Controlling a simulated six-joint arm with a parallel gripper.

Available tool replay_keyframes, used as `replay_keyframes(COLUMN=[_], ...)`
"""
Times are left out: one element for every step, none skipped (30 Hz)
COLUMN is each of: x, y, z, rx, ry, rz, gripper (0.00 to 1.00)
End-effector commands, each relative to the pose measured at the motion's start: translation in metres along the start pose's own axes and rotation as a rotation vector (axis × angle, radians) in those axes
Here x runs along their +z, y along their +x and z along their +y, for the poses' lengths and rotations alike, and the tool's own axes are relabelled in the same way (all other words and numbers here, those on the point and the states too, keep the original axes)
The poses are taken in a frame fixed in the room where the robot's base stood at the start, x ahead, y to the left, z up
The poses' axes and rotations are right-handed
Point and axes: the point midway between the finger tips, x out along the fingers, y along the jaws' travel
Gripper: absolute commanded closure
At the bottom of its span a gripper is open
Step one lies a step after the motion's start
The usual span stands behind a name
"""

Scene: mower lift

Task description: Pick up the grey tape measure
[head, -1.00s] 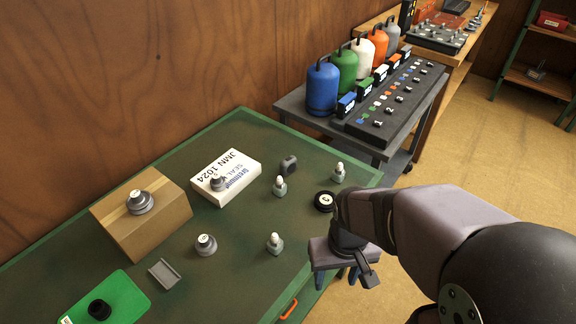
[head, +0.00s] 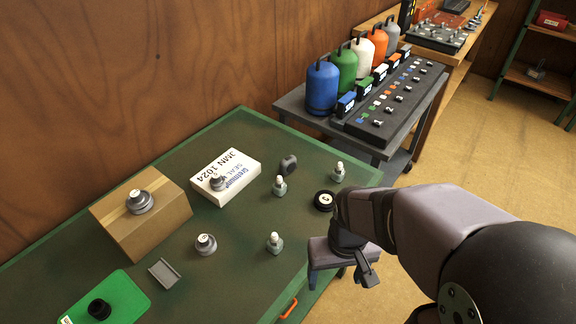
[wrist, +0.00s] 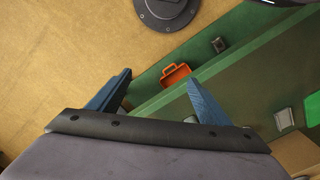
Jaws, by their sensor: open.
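A dark grey rounded piece with a hole (head: 288,165) stands on the green bench beside the white box in the head view. It may be the grey tape measure, but it is too small to be sure. My gripper (head: 340,268) hangs off the bench's right edge, apart from that piece, with its fingers mostly hidden in the head view. In the wrist view my gripper (wrist: 158,88) is open, its two blue fingers wide apart with nothing between them. I cannot make out a tape measure in the wrist view.
The green bench (head: 235,280) holds a cardboard box (head: 150,232), a white box (head: 235,187), a grey bracket (head: 163,274), a green tray (head: 122,298), a black ring (head: 324,200) and several knobs and bolts. An orange handle (wrist: 176,75) sits on its side. A cart (head: 290,104) with cylinders stands behind.

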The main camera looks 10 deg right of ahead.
Motion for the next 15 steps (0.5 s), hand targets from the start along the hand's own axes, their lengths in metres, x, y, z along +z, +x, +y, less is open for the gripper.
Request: replay_keyframes(x=[0.0, 0.0, 0.0, 0.0, 0.0, 0.0, -0.001, -0.001, -0.001, -0.001, -0.002, -0.001, -0.002, -0.002, -0.001], y=[0.0, 0.0, 0.0, 0.0, -0.001, -0.002, -0.004, -0.006, -0.009, -0.013, -0.017, -0.023, -0.028, -0.031, -0.036], z=[0.0, 0.0, 0.0, 0.0, 0.0, 0.0, 0.0, 0.0, 0.0, 0.0, 0.0, 0.0, 0.0, 0.0, 0.0], rx=[0.0, 0.0, 0.0, 0.0, 0.0, 0.0, 0.0, 0.0, 0.0, 0.0, 0.0, 0.0, 0.0, 0.0, 0.0], ry=[0.0, 0.0, 0.0, 0.0, 0.0, 0.0, 0.0, 0.0, 0.0, 0.0, 0.0, 0.0, 0.0, 0.0, 0.0], rz=[0.0, 0.0, 0.0, 0.0, 0.001, 0.001, 0.002, 0.002, 0.004, 0.004, 0.006, 0.006, 0.008, 0.006, 0.005], gripper=[0.28, 0.28, 0.28, 0.28, 0.28, 0.28, 0.28, 0.28, 0.28, 0.28, 0.28, 0.28, 0.28, 0.28, 0.28])
